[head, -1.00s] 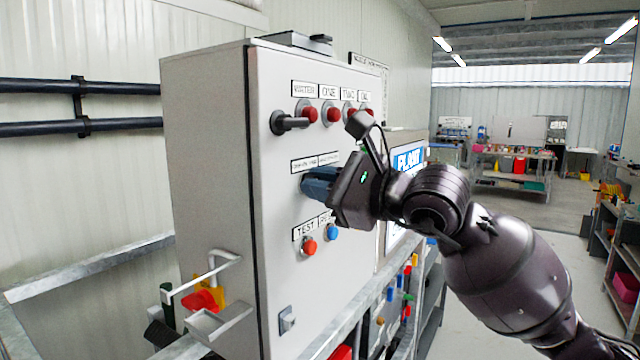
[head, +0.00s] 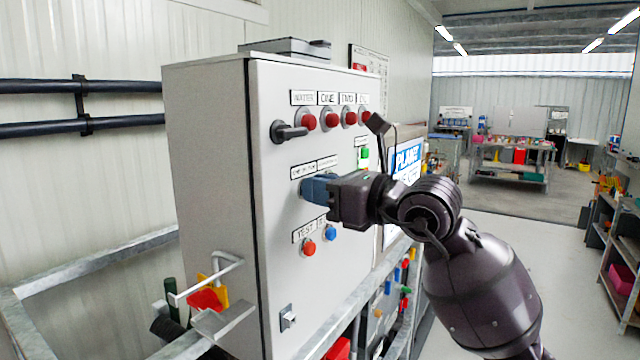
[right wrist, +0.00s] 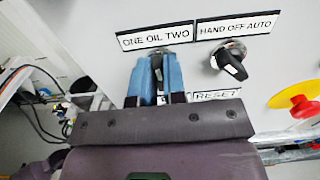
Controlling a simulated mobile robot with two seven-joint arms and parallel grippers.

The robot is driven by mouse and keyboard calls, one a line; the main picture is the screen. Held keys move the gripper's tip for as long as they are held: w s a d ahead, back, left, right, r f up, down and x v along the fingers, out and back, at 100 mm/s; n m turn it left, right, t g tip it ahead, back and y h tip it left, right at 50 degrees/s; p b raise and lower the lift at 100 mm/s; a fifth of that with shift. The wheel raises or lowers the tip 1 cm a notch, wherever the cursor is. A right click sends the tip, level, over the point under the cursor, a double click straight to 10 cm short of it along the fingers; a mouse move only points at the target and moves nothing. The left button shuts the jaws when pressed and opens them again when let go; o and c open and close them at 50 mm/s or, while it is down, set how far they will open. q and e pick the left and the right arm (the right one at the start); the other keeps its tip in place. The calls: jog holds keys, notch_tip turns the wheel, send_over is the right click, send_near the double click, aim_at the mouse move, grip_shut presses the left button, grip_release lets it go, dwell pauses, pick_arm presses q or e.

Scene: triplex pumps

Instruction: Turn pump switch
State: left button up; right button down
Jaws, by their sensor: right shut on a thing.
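The grey control cabinet (head: 215,190) fills the middle of the head view. My right gripper (head: 312,188) is at its front door, with its blue fingers against the panel in the middle row. In the right wrist view the fingers (right wrist: 156,78) are shut on the rotary switch below the "ONE OIL TWO" label (right wrist: 156,37); the switch is mostly hidden between them. A black knob (right wrist: 230,62) below the "HAND OFF AUTO" label (right wrist: 238,25) stands just to the right, apart from the fingers. My left gripper is not in view.
Red lamps (head: 328,119) line the door's top beside a black handle (head: 290,131). Below my gripper are a red button (head: 308,248) and a blue button (head: 330,233). A red and yellow knob (right wrist: 301,98) is right of the switches. Open floor lies at right.

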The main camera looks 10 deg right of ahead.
dwell(0.3)
jog(key=c, duration=1.2)
grip_release()
jog(key=b+v, duration=0.1)
jog(key=v, duration=0.9)
jog(key=shift+s+d, duration=0.25)
jog(key=shift+s, duration=0.05)
